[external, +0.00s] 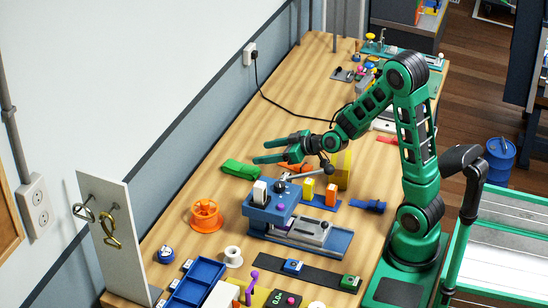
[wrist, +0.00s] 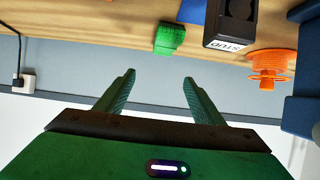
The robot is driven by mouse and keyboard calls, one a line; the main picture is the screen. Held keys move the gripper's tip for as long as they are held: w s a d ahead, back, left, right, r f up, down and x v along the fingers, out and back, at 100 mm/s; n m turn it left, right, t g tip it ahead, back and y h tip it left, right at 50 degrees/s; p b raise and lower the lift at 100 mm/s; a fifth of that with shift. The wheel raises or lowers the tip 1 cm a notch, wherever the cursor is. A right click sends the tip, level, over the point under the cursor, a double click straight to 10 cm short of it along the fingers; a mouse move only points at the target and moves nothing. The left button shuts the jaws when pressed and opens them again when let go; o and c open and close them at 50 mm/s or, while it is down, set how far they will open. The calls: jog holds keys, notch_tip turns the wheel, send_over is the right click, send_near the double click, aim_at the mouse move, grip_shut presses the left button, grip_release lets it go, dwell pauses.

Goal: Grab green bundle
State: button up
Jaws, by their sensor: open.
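The green bundle (external: 241,170) lies on the wooden bench near the wall, left of my gripper in the external view. In the wrist view the green bundle (wrist: 169,38) shows near the top centre, beyond my fingertips. My gripper (external: 260,151) is open and empty, its fingers pointing left toward the wall side. In the external view the fingertips appear just above the bundle in the picture, and the two are apart. In the wrist view my gripper (wrist: 160,77) shows both fingers spread with nothing between them.
A blue vise-like fixture (external: 268,210) stands nearer the camera. An orange spool (external: 206,216) sits to its left and also shows in the wrist view (wrist: 268,66). A black box labelled STUD (wrist: 230,25) is beside the bundle there. A black cable (external: 275,103) crosses the bench behind.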

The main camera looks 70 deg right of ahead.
aim_at(242, 167)
notch_tip(242, 167, down, 4)
jog(key=shift+w+f, duration=0.2)
jog(key=shift+f, duration=0.15)
jog(key=x, duration=0.4)
jog(key=shift+w, duration=0.25)
jog(key=shift+a+x, duration=0.2)
jog(key=shift+x, duration=1.25)
jog(key=shift+a+x, duration=0.2)
jog(key=shift+x, duration=1.3)
jog(key=shift+r, duration=0.1)
jog(key=c, duration=1.2)
